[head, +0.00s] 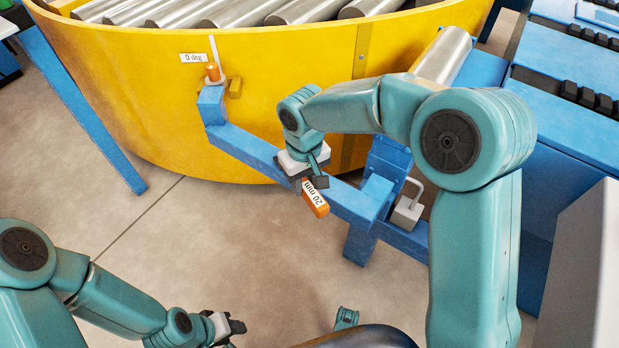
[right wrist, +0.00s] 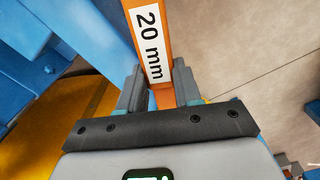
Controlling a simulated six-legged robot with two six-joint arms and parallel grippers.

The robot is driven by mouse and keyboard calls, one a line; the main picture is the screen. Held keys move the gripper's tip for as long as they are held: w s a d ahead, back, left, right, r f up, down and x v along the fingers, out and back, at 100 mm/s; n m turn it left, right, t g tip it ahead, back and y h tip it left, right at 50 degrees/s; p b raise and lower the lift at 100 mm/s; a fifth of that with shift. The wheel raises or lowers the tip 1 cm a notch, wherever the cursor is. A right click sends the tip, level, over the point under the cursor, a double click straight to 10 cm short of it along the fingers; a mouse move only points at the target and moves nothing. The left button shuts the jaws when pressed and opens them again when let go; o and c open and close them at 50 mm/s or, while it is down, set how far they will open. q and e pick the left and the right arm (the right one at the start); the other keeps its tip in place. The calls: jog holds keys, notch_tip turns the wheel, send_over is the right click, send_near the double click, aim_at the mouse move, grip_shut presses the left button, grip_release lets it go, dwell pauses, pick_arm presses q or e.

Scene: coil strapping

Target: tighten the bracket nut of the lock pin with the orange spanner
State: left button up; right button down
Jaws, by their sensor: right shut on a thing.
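The orange spanner (head: 316,203), labelled "20 mm", is in my right gripper (head: 314,181). In the right wrist view the spanner (right wrist: 156,45) lies between the two fingers of my right gripper (right wrist: 160,85), which is shut on its handle. The spanner's working end is not clear to see. An orange-topped lock pin (head: 213,72) stands at the end of the blue arm beside the yellow ring, left of and apart from my right gripper. I cannot make out its bracket nut. My left gripper (head: 232,328) is low in the head view; its finger opening is unclear.
The large yellow ring (head: 290,95) with steel rollers fills the back, with a "0 deg" label (head: 193,58). A blue beam (head: 245,148) runs below my right gripper. A grey block with a loop (head: 407,213) is at its right. Open floor lies at left.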

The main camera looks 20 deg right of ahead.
jog(key=shift+a+m, duration=0.2)
jog(key=shift+m, duration=0.1)
jog(key=shift+s+a, duration=0.1)
jog(key=shift+a+m+b, duration=0.3)
jog(key=shift+a+m, duration=0.75)
jog(key=shift+m, duration=0.15)
